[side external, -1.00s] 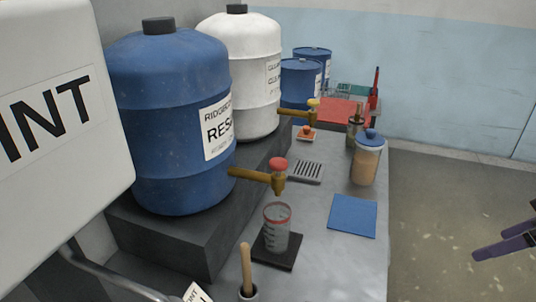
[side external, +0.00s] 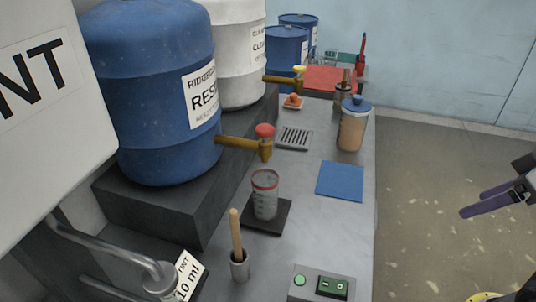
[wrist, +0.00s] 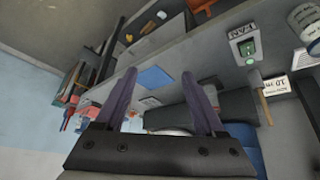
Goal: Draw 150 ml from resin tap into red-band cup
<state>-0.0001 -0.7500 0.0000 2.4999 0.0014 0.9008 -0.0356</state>
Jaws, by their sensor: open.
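The clear red-band cup (side external: 265,196) stands upright on a dark square pad (side external: 276,221) on the counter. It is below the spout of the brass resin tap (side external: 240,144), which has a red knob (side external: 264,130). I cannot tell whether the cup holds any liquid, and no stream shows. The tap comes from the blue drum (side external: 152,95) labelled as resin. My gripper (wrist: 158,72) is open and empty in the wrist view. In the side view, its purple finger (side external: 486,203) is at the right, beyond the counter edge and well apart from cup and tap.
A blue mat (side external: 341,181), a drain grate (side external: 294,138) and a blue-lidded jar (side external: 352,125) are on the counter. A wooden-handled tool stands in a small holder (side external: 240,266). A switch box (side external: 321,285) is in front. A white drum (side external: 236,60) has another tap.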

